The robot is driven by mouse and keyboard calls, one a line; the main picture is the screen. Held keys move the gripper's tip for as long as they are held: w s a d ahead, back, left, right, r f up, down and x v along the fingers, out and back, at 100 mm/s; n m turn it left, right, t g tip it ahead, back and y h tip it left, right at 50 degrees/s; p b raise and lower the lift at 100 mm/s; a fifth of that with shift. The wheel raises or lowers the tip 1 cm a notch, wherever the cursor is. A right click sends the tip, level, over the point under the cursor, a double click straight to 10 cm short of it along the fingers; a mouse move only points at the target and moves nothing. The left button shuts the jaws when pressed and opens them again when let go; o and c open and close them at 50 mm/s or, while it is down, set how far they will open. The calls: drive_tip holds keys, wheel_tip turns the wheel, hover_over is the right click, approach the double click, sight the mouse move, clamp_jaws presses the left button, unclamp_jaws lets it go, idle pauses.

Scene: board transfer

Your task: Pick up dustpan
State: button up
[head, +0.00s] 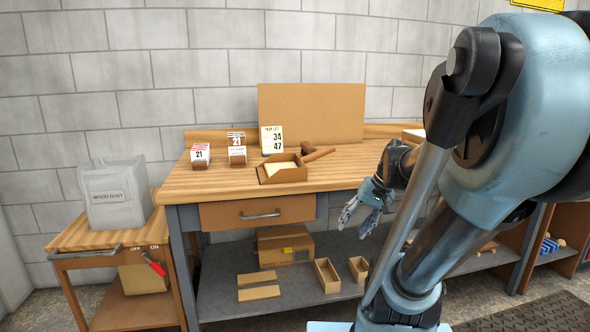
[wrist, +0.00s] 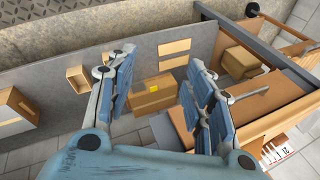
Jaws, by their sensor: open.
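In the head view the brown dustpan (head: 286,173) sits near the front edge of the wooden workbench (head: 225,184). Its open pan holds something pale, and a short wooden handle (head: 318,154) sticks out at its back right. My gripper (head: 358,211) is to the right of the dustpan, lower than it and in front of the bench's front edge. Its fingers are spread, with nothing between them. In the wrist view my gripper (wrist: 158,62) is open above the lower shelf. I cannot make out the dustpan in that view.
Several small calendar blocks (head: 237,150) and a date card (head: 271,139) stand behind the dustpan, before an upright board (head: 311,110). A wood dust bag (head: 117,194) stands on a side table at left. The lower shelf (head: 215,290) holds a cardboard box (head: 284,246) and small trays.

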drive_tip(key=w+a+r+y, duration=0.25)
drive_tip(key=w+r, duration=0.25)
drive_tip(key=w, duration=0.3)
drive_tip(key=t+y, duration=0.4)
drive_tip(key=y, duration=0.4)
approach(329, 152)
drive_tip(key=x, duration=0.7)
drive_tip(key=shift+s+a, duration=0.25)
drive_tip(key=shift+w+x, duration=0.2)
drive_tip(key=shift+x, duration=1.15)
drive_tip(key=shift+w+x, duration=0.2)
drive_tip(key=shift+x, duration=1.15)
drive_tip(key=shift+d, duration=0.2)
clamp_jaws()
